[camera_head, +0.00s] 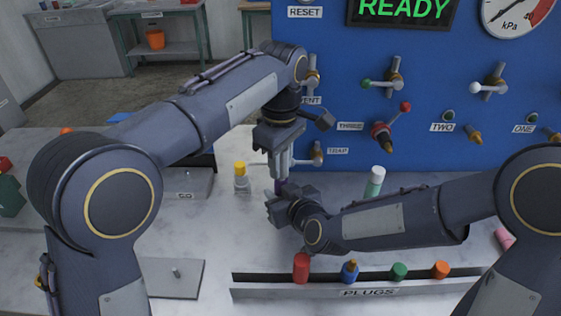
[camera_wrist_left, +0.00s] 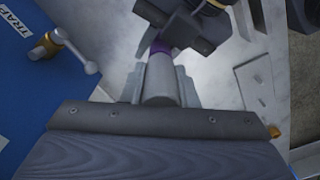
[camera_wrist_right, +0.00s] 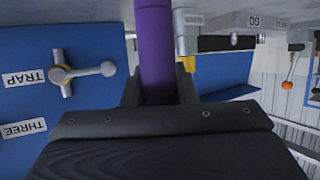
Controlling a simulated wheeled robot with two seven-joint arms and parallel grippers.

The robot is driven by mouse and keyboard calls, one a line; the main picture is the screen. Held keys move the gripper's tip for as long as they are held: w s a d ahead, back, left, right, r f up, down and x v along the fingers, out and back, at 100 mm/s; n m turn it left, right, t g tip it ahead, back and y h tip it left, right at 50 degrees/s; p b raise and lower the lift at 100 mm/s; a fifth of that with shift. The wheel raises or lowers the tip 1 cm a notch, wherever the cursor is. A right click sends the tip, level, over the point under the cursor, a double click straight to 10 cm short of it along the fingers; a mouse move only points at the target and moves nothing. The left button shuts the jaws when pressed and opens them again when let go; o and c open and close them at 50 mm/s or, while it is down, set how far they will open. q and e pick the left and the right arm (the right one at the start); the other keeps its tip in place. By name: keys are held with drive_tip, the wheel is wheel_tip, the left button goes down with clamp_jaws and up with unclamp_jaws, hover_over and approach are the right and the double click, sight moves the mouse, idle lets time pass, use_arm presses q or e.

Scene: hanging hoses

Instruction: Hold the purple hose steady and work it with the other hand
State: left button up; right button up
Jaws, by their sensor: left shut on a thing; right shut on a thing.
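The purple hose (camera_head: 280,186) shows as a short upright piece between my two grippers, left of the bottle with the white cap. My left gripper (camera_head: 283,160) is above, shut on a grey cylinder at the hose's upper end; the cylinder (camera_wrist_left: 160,80) shows between its fingers in the left wrist view, with purple (camera_wrist_left: 159,47) just beyond. My right gripper (camera_head: 277,205) is below, shut on the hose; in the right wrist view the purple hose (camera_wrist_right: 155,50) runs between its fingers. The hose's lower part is hidden behind the right gripper in the head view.
A blue panel (camera_head: 345,110) with valves and labels stands behind. A yellow-capped bottle (camera_head: 241,178) and a white-capped bottle (camera_head: 374,183) stand on either side of the grippers. A PLUGS rack (camera_head: 330,291) with coloured plugs lies in front.

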use_arm(q)
drive_tip(key=shift+r, duration=0.4)
drive_tip(key=shift+r, duration=2.45)
drive_tip(key=shift+r, duration=0.1)
drive_tip(key=shift+r, duration=1.4)
use_arm(e)
drive_tip(key=o, duration=1.1)
